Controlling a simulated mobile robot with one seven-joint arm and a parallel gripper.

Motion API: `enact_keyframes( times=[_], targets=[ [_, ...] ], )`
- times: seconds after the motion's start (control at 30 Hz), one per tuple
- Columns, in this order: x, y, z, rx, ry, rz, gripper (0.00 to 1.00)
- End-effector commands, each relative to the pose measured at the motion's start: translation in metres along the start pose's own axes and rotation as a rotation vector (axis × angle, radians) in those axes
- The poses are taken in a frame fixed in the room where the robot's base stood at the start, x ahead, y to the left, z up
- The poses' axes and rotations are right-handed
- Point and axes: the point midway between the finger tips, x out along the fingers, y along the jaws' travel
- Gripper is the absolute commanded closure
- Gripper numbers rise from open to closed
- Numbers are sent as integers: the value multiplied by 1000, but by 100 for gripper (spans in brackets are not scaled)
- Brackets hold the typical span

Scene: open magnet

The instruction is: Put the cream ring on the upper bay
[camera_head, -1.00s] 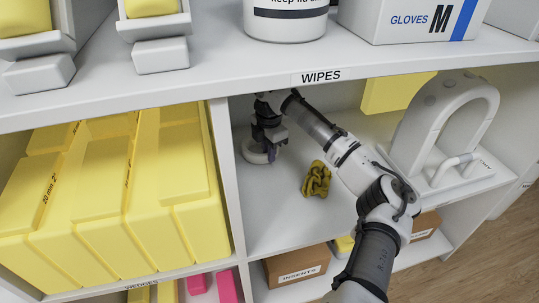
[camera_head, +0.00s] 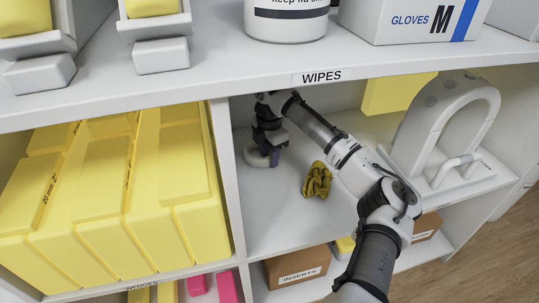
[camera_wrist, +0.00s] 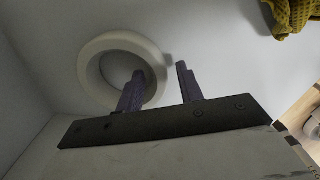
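The cream ring (camera_head: 252,159) lies flat at the back left of the middle shelf, partly hidden by my gripper in the head view. In the wrist view the whole ring (camera_wrist: 92,52) shows except where a finger covers it. My gripper (camera_wrist: 160,68) is open, with its purple fingers apart. The left finger overlaps the ring's hole and near rim in the picture; the right finger is outside the ring, so the right rim shows between them. I cannot tell whether they touch it. The upper shelf (camera_head: 225,60) above carries a WIPES label.
A dark yellow cloth (camera_head: 317,180) lies right of the ring. A grey-white arch-shaped model (camera_head: 420,120) stands farther right. A divider (camera_head: 226,170) closes the bay's left side, beside yellow boxes (camera_head: 150,190). The upper shelf holds a white tub (camera_head: 285,25) and a gloves box (camera_head: 410,20).

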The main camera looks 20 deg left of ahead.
Motion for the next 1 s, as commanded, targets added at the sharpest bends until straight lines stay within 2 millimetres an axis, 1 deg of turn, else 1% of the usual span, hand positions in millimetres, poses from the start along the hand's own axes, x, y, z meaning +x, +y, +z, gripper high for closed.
enact_keyframes(
  times=[0.03,0.2,0.3,0.4,0.57,1.0],
  targets=[
    [-10,1,0,-1,0,2,63],
    [-41,1,0,0,0,2,63],
    [-56,1,0,0,-1,2,63],
    [-66,1,0,0,0,2,63],
    [-71,0,0,0,0,0,63],
    [-71,0,0,0,0,1,63]
  ],
)
